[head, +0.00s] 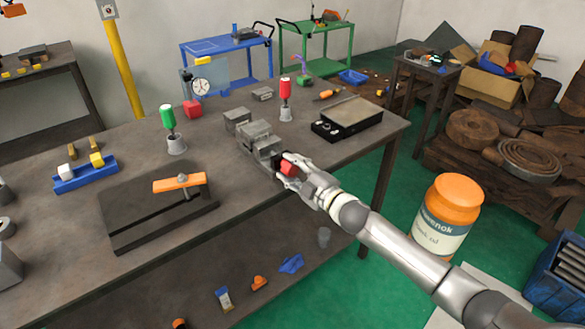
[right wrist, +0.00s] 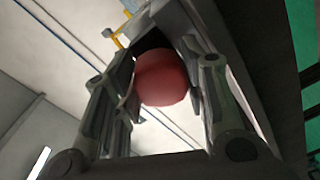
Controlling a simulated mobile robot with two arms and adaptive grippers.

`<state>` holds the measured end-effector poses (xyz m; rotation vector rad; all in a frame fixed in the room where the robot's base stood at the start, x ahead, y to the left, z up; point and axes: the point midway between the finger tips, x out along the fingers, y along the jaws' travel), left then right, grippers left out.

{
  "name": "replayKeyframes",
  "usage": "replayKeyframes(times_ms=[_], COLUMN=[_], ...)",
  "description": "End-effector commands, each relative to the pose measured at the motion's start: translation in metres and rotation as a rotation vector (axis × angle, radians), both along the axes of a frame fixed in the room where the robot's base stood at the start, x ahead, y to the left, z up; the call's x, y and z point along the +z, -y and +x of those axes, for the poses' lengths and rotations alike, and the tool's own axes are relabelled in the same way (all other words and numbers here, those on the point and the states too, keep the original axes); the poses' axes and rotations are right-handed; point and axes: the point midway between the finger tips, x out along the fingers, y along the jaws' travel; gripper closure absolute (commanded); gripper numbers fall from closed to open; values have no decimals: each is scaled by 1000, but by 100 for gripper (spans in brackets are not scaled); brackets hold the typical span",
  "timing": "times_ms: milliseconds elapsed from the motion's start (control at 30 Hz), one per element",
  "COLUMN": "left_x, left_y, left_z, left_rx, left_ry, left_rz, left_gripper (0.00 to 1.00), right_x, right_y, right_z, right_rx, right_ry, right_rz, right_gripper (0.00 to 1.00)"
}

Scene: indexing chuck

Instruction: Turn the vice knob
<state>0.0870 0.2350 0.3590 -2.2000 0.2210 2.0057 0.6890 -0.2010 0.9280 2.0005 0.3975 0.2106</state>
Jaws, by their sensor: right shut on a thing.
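The grey vice (head: 259,141) stands near the front edge of the workbench (head: 300,170) in the head view. Its red knob (head: 288,168) faces the front of the bench, partly covered by my right gripper (head: 286,171). My right gripper is shut on the knob, with its arm reaching in from the lower right. In the right wrist view the round red knob (right wrist: 162,78) sits between the two fingers of the gripper (right wrist: 165,95). How the fingertips touch the knob is partly hidden. My left gripper is not in view.
A black tray-like box (head: 347,118) lies right of the vice. A dark plate with an orange bar (head: 179,183) lies to the left. An orange-lidded jar (head: 447,215) appears beside my right arm.

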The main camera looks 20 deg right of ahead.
Motion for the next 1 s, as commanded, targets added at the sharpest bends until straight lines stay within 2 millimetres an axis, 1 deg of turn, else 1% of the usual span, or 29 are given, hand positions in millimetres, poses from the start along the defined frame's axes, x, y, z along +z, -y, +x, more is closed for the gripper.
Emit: replayKeyframes(times_ms=[33, 1000], left_x=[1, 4], left_y=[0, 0], left_z=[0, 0], left_rx=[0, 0], left_ry=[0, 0], left_rz=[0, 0], left_gripper=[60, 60], right_x=[-4, -2], right_y=[0, 0], right_z=[-1, -1], right_rx=[-1, -1], right_ry=[8, 324], right_rz=[-45, -908], right_gripper=[85, 85])
